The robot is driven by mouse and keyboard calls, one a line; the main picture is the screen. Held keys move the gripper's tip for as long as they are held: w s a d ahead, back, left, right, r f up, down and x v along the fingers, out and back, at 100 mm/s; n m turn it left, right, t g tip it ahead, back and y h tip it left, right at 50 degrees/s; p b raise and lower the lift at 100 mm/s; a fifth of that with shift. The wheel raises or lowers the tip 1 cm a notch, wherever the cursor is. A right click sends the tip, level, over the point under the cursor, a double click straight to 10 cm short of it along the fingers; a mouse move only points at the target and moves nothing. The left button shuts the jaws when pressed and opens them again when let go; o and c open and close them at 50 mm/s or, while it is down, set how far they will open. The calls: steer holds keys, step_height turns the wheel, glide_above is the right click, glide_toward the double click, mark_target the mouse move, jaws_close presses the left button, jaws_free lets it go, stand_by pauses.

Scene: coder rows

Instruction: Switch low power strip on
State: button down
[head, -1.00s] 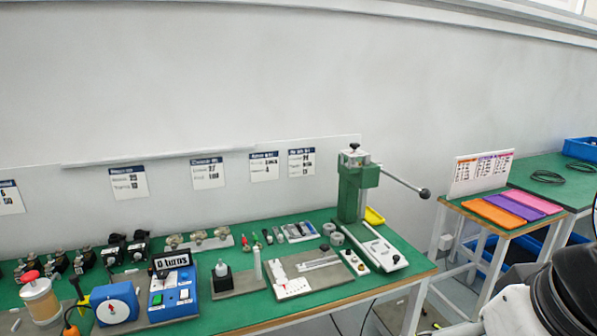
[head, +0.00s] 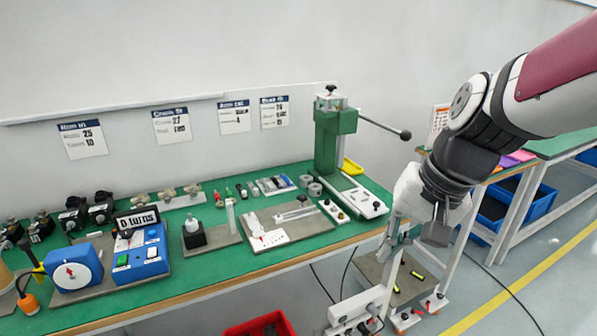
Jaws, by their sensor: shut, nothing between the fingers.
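A white strip-like unit (head: 355,310) with round dark fittings sits low in front of the bench, at the bottom of the head view; it looks like the low power strip. Its switch state is too small to tell. My gripper (head: 436,234) is shut and empty, pointing down off the bench's right end. It appears above and to the right of the white unit in the picture, apart from it. My arm comes in from the upper right.
A low grey board (head: 400,275) holds small yellow items. A red bin (head: 262,325) and blue bins (head: 525,203) stand low. Cables cross the floor.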

steer(key=w+d+f+m+t+y+b, duration=0.1)
steer(key=w+d+f+m+b, duration=0.3)
steer(key=w+f, duration=0.45)
steer(key=w+d+f+m+y+b, duration=0.1)
steer(key=w+d+f+m+b, duration=0.4)
steer(key=f, duration=0.7)
steer(key=w+d+f+m+t+y+b, duration=0.1)
steer(key=w+d+f+m+y+b, duration=0.15)
steer(key=w+f, duration=0.7)
steer(key=d+f+m+t+h+b, duration=0.1)
steer(key=d+f+m+b, duration=0.2)
steer(key=f, duration=1.1)
steer(key=d+f+m+t+b, duration=0.1)
steer(key=d+f+m+b, duration=0.3)
steer(key=f, duration=1)
steer(key=d+f+m+t+h+b, duration=0.1)
steer(key=d+f+m+b, duration=0.3)
steer(key=f, duration=1)
steer(key=d+m, duration=0.3)
steer(key=shift+s+d+f+h, duration=0.15)
steer(key=shift+s+f+h, duration=0.2)
steer(key=shift+m, duration=0.25)
